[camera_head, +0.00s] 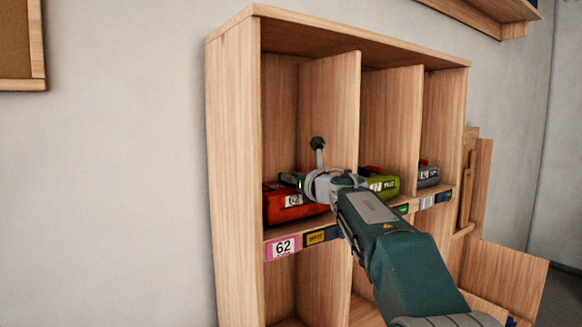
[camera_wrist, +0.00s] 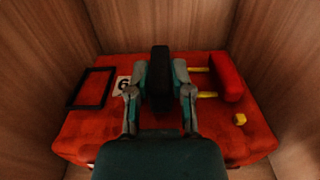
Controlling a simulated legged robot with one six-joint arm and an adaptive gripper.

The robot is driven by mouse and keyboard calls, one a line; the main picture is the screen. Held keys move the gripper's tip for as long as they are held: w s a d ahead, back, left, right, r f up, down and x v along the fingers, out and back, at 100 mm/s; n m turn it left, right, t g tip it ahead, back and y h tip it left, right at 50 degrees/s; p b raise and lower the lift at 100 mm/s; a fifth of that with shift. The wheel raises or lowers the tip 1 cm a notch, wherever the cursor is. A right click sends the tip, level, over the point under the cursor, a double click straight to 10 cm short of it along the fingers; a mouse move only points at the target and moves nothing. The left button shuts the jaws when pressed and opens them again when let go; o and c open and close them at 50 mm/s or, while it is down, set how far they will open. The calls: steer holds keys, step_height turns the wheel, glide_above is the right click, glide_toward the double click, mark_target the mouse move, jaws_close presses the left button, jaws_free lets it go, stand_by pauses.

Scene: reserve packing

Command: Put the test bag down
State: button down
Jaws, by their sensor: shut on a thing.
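The red bag (camera_head: 290,212), which I take to be the test bag, is in the left compartment of the wooden shelf unit. It also shows in the wrist view (camera_wrist: 85,130), with a black frame, a partly hidden number label, a red side piece and yellow fittings on top. My gripper (camera_wrist: 160,88) is shut on the black handle (camera_wrist: 160,62) at the middle of the bag's top. In the head view my gripper (camera_head: 296,181) reaches into the compartment from the right. The bag looks level and low over the shelf board; I cannot tell whether it touches.
The wooden shelf unit (camera_head: 232,150) has upright dividers close to the bag. A pink "62" label (camera_head: 282,246) is on the shelf edge below it. A green bag (camera_head: 386,185) and a grey bag (camera_head: 428,176) are in the compartments to the right.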

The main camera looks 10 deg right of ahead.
steer(key=shift+s+d+f, duration=0.1)
steer(key=shift+d+f, duration=0.05)
steer(key=shift+f, duration=0.25)
steer(key=c, duration=0.5)
jaws_free()
steer(key=shift+f, duration=0.2)
steer(key=v, duration=1.2)
